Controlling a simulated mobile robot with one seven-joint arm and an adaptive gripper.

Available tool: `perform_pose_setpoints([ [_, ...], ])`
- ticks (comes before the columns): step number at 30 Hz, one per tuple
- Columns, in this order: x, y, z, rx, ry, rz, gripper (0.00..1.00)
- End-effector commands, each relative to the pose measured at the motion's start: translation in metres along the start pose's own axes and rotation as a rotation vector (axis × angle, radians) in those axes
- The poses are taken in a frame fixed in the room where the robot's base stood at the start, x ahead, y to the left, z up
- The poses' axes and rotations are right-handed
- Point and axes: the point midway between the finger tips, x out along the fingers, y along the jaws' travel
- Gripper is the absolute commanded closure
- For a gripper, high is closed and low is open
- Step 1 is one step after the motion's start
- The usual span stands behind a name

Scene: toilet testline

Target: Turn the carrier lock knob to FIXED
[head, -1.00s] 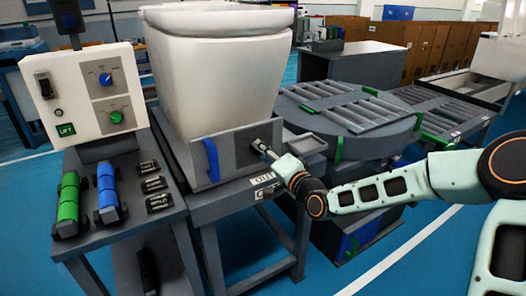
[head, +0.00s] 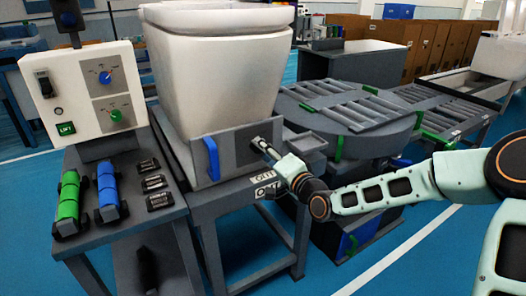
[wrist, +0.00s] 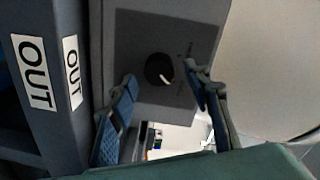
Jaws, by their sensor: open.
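The carrier lock knob (wrist: 160,70) is a round black knob with a white pointer line on a dark grey plate (wrist: 135,40), seen in the wrist view. Its pointer aims towards the lower right of that picture. Small lettering beside it is too blurred to read. My gripper (wrist: 162,82) is open, with one blue-padded finger on each side of the knob in the picture; I see no contact. In the head view my gripper (head: 262,148) is at the right part of the carrier's front plate (head: 232,150), and the knob cannot be made out there.
A white toilet body (head: 215,80) stands on the carrier. OUT labels (head: 265,179) mark the table edge below. A control panel (head: 95,90) stands left; a round roller turntable (head: 350,108) is on the right.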

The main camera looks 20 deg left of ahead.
Motion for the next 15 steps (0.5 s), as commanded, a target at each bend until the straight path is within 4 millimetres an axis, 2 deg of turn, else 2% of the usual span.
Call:
perform_pose_setpoints([
  [9,-0.062,0.001,-0.001,0.000,0.002,0.003,0.55],
  [15,-0.093,0.001,-0.001,0.001,0.002,0.002,0.55],
])
